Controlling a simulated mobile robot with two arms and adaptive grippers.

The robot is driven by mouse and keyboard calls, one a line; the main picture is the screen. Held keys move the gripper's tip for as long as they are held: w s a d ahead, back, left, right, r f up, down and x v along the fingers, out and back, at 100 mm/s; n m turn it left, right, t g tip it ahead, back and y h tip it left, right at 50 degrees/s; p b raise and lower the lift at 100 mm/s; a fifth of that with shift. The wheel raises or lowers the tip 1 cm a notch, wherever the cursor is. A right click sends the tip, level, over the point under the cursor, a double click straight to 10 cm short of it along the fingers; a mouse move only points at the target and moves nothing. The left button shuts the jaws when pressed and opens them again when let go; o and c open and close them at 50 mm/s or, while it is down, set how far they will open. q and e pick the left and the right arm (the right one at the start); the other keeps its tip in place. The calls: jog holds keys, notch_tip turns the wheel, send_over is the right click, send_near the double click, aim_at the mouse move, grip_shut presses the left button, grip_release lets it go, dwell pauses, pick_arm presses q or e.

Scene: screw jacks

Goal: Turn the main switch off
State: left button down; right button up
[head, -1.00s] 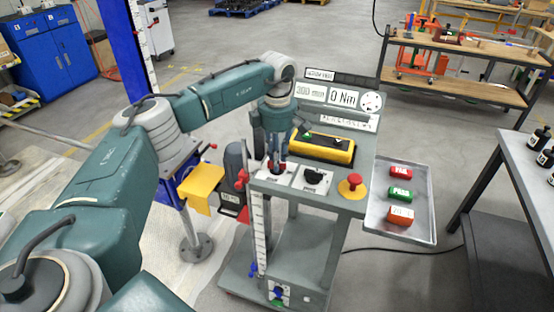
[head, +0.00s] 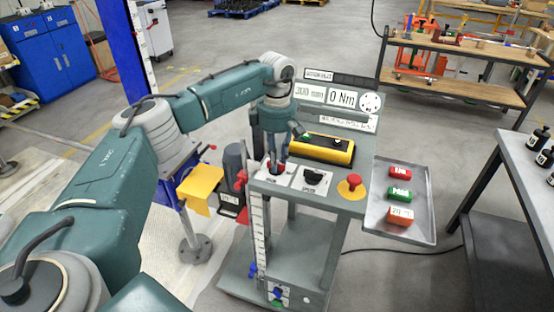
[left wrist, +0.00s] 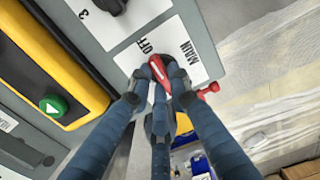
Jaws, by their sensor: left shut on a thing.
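The main switch is a red handle (left wrist: 159,72) on a white plate (left wrist: 187,48) marked MAIN and OFF in the left wrist view. The handle's upper end lies close to the word OFF. My left gripper (left wrist: 160,78) is shut on the handle, with a fingertip on either side. In the head view my left gripper (head: 277,164) points down at the left corner of the console top (head: 346,205) and hides most of the switch. My right gripper is not in view.
A black selector knob (head: 316,177), a red mushroom button (head: 353,181) and a yellow control box (head: 322,150) with a green button (left wrist: 53,106) are close by.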

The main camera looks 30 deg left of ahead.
pick_arm(q)
jog(key=c, duration=1.7)
grip_release()
jog(key=shift+w+a+r, duration=0.1)
jog(key=shift+r, duration=0.05)
jog(key=shift+o, duration=0.6)
notch_tip(320, 180, up, 12)
